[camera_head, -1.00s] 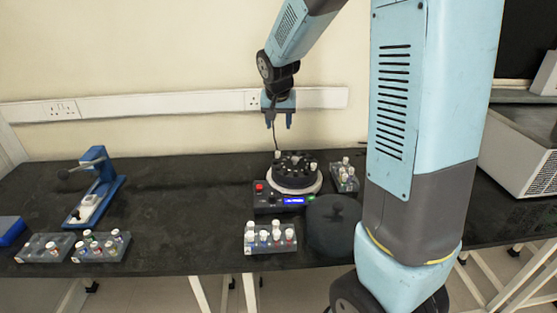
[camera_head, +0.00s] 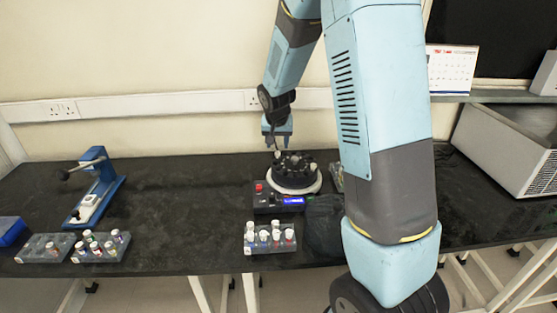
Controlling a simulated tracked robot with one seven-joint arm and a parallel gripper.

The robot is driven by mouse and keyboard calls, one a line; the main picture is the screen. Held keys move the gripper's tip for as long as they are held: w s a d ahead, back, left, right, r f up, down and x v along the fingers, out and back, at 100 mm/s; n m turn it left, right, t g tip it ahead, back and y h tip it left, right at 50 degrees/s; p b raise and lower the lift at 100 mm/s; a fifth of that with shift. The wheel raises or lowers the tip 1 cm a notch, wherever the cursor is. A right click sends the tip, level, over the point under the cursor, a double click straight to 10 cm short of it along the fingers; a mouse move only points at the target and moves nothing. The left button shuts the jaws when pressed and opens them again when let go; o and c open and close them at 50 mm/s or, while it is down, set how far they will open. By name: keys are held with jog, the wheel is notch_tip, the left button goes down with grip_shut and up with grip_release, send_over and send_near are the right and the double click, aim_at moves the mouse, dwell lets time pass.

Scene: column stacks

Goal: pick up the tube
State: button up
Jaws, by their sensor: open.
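My gripper (camera_head: 278,143) is open, fingers pointing down, just above the far left part of the centrifuge (camera_head: 293,177). The centrifuge has a dark round rotor, a pale rim and a control box with a red button and a blue display. A white-capped tube (camera_head: 278,154) stands at the rotor's far left edge, right below my fingertips. I cannot tell whether the fingers are around it or above it. Several more capped tubes stand in a rack (camera_head: 270,248) in front of the centrifuge and in a rack (camera_head: 101,256) at the left.
A blue press-like device (camera_head: 97,190) stands at the left, with a clear rack (camera_head: 44,250) and a blue box (camera_head: 11,231) near it. The bench between device and centrifuge is clear.

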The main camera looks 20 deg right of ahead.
aim_at(277, 152)
jog(key=shift+x, duration=2.25)
grip_shut()
